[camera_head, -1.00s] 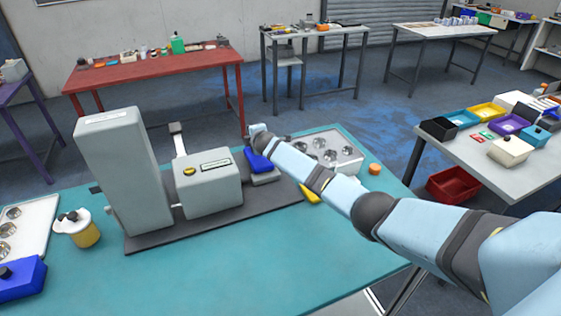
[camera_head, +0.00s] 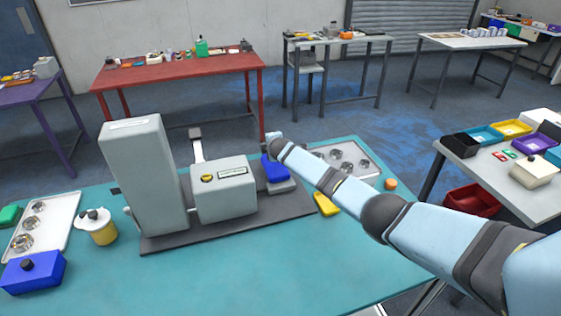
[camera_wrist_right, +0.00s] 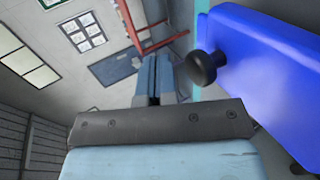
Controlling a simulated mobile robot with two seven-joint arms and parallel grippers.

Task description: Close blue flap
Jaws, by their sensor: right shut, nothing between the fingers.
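The blue flap (camera_head: 274,168) is at the right end of the grey machine, above a small grey base. My right arm reaches to it from the right and hides part of it in the head view. In the right wrist view, a blue panel (camera_wrist_right: 268,65) with a black knob fills the right side. My right gripper (camera_wrist_right: 158,70) is shut and empty, pointing past the left side of the knob. It looks apart from the panel, but contact is hard to judge. The flap's exact angle cannot be told. My left gripper is not in view.
The grey machine (camera_head: 225,190) stands on a dark plate on the teal table (camera_head: 290,265). A yellow piece (camera_head: 326,204) and a metal tray (camera_head: 376,168) with round cups are near my arm. A blue box (camera_head: 35,270) is at front left. The front table middle is clear.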

